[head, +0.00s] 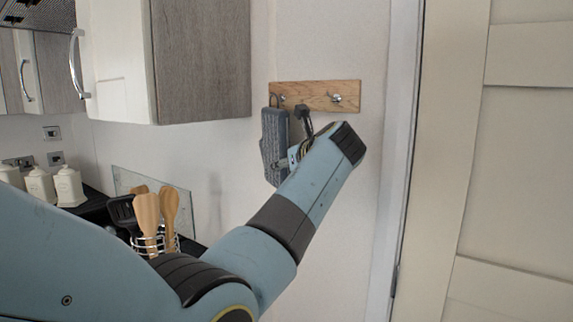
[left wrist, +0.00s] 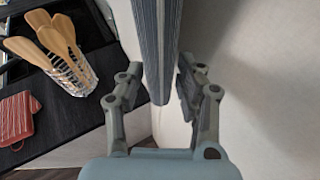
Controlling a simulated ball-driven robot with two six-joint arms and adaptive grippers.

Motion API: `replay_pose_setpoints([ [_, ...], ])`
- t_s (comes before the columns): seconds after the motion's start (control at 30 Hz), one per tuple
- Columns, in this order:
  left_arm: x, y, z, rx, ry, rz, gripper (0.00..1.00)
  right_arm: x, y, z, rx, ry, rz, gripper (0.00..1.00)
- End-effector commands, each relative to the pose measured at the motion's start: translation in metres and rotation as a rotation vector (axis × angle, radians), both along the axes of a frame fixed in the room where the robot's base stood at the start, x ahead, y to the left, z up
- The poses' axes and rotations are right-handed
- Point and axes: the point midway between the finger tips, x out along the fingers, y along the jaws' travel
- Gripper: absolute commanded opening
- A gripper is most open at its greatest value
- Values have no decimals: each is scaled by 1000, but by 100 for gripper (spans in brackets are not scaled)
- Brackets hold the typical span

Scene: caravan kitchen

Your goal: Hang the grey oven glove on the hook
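The grey oven glove (head: 273,140) hangs upright against the wall below the wooden hook board (head: 318,94). Its loop is at the board's left hook (head: 283,97); I cannot tell for certain that the loop is round it. My left gripper (head: 293,140) is at the glove's right side, its fingers spread. In the left wrist view the glove (left wrist: 155,45) stands between the fingers of the left gripper (left wrist: 160,80), with a gap on the left and the right pad close to it. My right gripper is out of view.
The board's right hook (head: 336,98) is bare. A wall cupboard (head: 200,60) is at the upper left, and a door (head: 500,170) at the right. Wooden utensils (head: 147,212) stand in a wire holder on the dark counter. A red striped item (left wrist: 17,117) lies there too.

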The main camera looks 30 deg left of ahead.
Motion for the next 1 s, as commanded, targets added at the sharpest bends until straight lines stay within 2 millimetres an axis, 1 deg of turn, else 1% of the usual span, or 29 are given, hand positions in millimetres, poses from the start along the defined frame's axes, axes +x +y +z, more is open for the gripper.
replay_pose_setpoints([
  [0.03, 0, 0, 1, 0, -1, 0, 45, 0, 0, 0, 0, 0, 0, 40],
  [0.1, 0, 0, 1, 1, -2, 2, 54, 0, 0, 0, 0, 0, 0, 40],
  [0.13, 0, 0, 1, 1, -2, 2, 56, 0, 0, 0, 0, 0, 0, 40],
  [0.37, 0, 1, 2, 1, -4, 2, 56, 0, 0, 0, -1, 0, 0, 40],
  [0.47, 0, 1, 8, 2, -6, 3, 56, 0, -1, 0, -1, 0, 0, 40],
  [0.57, 1, 1, 23, 1, -9, 3, 56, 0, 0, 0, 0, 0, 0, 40],
  [0.8, 1, 0, 72, 0, -8, 2, 56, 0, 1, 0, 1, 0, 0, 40],
  [0.9, 1, 0, 87, 1, -7, 2, 56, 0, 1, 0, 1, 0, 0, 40],
  [1.0, 0, 0, 97, 1, -4, 2, 56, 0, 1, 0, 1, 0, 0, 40],
])
